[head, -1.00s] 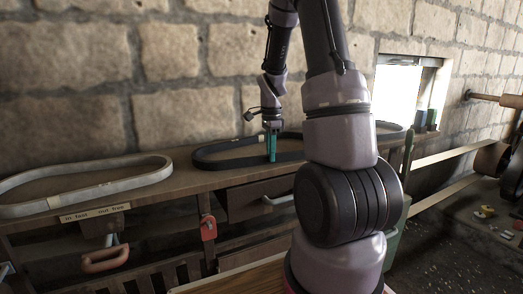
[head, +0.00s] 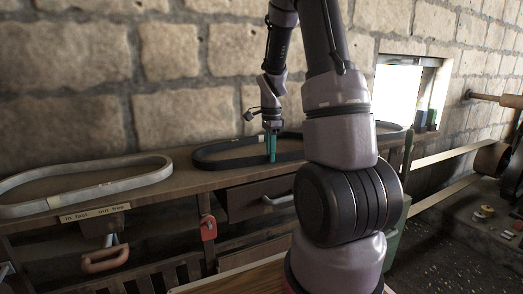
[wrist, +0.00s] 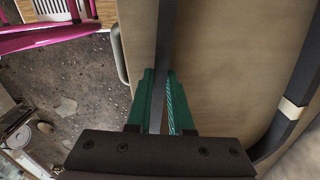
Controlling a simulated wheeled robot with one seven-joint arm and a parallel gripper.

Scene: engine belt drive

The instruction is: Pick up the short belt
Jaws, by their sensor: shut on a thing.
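The dark belt (head: 225,165) lies as a long oval loop on the wooden shelf, in the middle of the head view. My gripper (head: 271,158) points down with its teal fingers shut on the near run of this belt. In the wrist view the belt (wrist: 164,60) passes between the two fingers (wrist: 160,73), and its far run with a pale band shows at the right. The belt still appears to rest on the shelf. My arm hides part of its right end in the head view.
A larger pale grey belt (head: 90,185) lies on the shelf at the left, above a label (head: 95,212). The stone wall (head: 165,60) stands close behind the shelf. Drawers and a red tag (head: 208,228) are below.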

